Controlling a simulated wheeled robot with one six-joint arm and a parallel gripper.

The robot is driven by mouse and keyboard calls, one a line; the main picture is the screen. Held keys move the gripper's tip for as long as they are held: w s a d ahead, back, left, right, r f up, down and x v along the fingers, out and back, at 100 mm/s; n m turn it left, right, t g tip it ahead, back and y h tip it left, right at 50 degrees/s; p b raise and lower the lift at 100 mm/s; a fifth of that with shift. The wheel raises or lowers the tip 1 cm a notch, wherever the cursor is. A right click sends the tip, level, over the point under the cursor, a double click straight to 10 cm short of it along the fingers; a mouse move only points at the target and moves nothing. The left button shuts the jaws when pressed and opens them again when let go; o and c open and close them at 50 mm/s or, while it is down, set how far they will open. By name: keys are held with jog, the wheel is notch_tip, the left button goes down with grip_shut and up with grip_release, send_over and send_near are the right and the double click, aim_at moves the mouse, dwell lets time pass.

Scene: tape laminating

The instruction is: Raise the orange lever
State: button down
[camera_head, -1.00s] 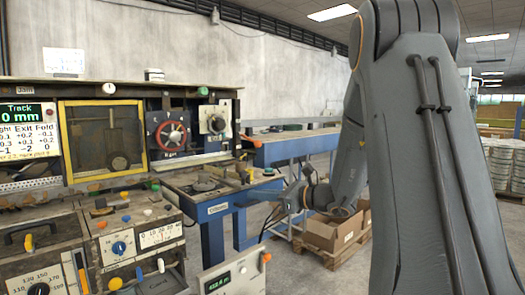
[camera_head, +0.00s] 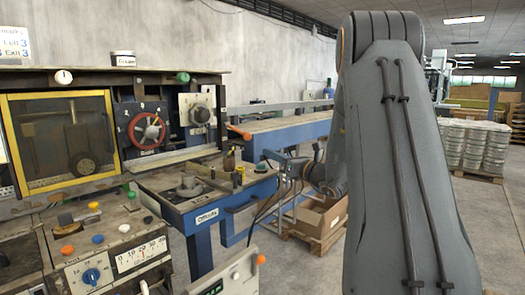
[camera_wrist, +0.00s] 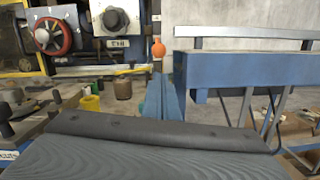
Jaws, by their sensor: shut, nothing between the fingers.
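The orange lever (camera_head: 240,132) sticks out from the right end of the machine, beside the dial plate, and slants down to the right in the head view. Its round orange end (camera_wrist: 158,49) shows in the wrist view, above centre and in front of the grey wall. My gripper (camera_head: 286,168) is small in the head view, below and to the right of the lever and apart from it. It is shut and empty. Its fingertips are hard to make out against the blue frame behind.
A red handwheel (camera_head: 147,130) and a yellow-framed window (camera_head: 62,187) are left of the lever. A blue table (camera_head: 200,214) with small posts stands below it. A blue conveyor (camera_head: 290,134) runs behind.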

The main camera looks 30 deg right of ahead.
jog(key=p+x, duration=0.1)
jog(key=x, duration=0.5)
jog(key=p+x, duration=0.1)
jog(key=x, duration=0.2)
jog(key=shift+s+a+f+p, duration=0.1)
jog(key=shift+a+f+p, duration=0.05)
jog(key=shift+a+p, duration=0.2)
jog(key=shift+d, duration=0.1)
